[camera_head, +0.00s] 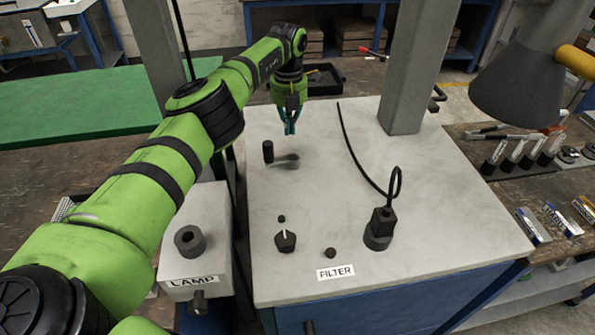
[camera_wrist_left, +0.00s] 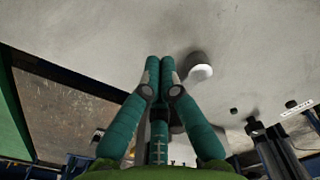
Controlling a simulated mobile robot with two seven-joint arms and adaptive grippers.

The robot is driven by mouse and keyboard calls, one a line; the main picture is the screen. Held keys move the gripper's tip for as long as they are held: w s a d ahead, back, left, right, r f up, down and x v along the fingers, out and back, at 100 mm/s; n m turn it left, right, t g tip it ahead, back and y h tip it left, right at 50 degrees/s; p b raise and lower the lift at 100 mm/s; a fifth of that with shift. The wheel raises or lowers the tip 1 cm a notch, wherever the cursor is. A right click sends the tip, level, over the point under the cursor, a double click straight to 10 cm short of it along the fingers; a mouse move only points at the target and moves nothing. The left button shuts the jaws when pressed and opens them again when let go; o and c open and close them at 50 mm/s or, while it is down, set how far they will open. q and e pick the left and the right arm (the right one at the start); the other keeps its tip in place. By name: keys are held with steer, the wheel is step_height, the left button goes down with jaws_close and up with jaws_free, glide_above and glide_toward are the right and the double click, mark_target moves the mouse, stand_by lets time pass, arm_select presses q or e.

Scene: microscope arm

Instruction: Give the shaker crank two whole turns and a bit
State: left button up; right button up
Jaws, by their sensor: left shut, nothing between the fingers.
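The shaker crank (camera_head: 286,160) is on the pale grey bench top (camera_head: 440,190). It has an upright black handle (camera_head: 268,151) at its left and a short grey arm running right from it. My left gripper (camera_head: 289,128) is above and behind the crank, apart from the handle, with its teal fingers pointing down. In the left wrist view my left gripper (camera_wrist_left: 159,62) has its fingertips together with nothing between them. A rounded grey and dark piece (camera_wrist_left: 200,70), which looks like part of the crank, shows just right of the fingertips. My right gripper is not in view.
A selector knob (camera_head: 285,240), a small dark button (camera_head: 330,253) and a black connector (camera_head: 379,228) with a looped cable stand nearer the front. A grey post (camera_head: 411,70) rises behind right. A LAMP box (camera_head: 195,240) stands left. The bench middle is clear.

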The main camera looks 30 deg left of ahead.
arm_select(q)
steer(key=o, duration=0.8)
steer(key=shift+s+d+r, duration=0.1)
steer(key=shift+r, duration=0.05)
steer(key=shift+o, duration=0.2)
steer(key=shift+r+p, duration=0.45)
steer(key=shift+r, duration=0.05)
step_height(320, 180, up, 7)
steer(key=p, duration=0.6)
